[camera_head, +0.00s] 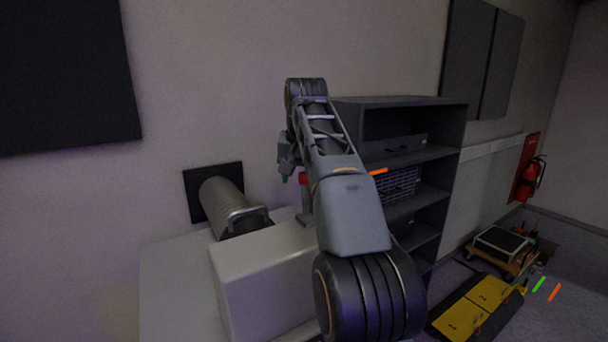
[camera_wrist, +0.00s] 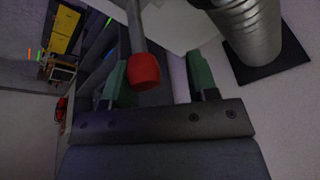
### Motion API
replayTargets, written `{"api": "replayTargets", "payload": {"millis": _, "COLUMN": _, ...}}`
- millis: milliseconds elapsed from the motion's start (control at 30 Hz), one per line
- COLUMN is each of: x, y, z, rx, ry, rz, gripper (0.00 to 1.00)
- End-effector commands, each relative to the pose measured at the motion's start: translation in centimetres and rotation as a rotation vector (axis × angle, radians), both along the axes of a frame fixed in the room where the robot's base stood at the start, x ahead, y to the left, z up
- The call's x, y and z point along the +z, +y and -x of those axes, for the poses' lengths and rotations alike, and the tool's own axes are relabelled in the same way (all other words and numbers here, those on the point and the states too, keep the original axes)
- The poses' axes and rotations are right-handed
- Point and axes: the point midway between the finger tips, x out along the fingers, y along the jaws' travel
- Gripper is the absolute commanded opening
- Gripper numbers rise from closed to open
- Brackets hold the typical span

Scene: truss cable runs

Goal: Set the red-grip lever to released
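The red-grip lever has a grey rod and a red grip (camera_wrist: 145,70). In the wrist view the grip lies between the two green fingers of my gripper (camera_wrist: 159,76), nearer the left one, with a gap to the right one. My gripper is open, and I cannot tell whether the left finger touches the grip. In the head view a bit of the red grip (camera_head: 303,178) shows just beside my gripper (camera_head: 288,172), above the pale box (camera_head: 262,270). My arm hides much of the lever and its base there.
A ribbed metal duct (camera_head: 222,205) comes out of a black wall plate left of the box, with a curved handle close by. A dark shelf unit (camera_head: 405,102) stands behind my arm.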

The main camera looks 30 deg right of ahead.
Motion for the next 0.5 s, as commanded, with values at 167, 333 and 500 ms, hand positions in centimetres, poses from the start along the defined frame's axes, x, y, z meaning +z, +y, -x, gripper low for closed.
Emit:
{"api": "replayTargets", "payload": {"millis": 167, "x": 0.01, "y": 0.0, "z": 0.02, "rx": 0.0, "ry": -0.001, "rz": -0.001, "gripper": 0.54}}
{"api": "replayTargets", "payload": {"millis": 333, "x": 0.07, "y": -0.04, "z": 0.09, "rx": -0.001, "ry": 0.0, "rz": 0.001, "gripper": 0.54}}
{"api": "replayTargets", "payload": {"millis": 500, "x": 0.16, "y": -0.04, "z": 0.13, "rx": -0.002, "ry": 0.0, "rz": 0.002, "gripper": 0.54}}
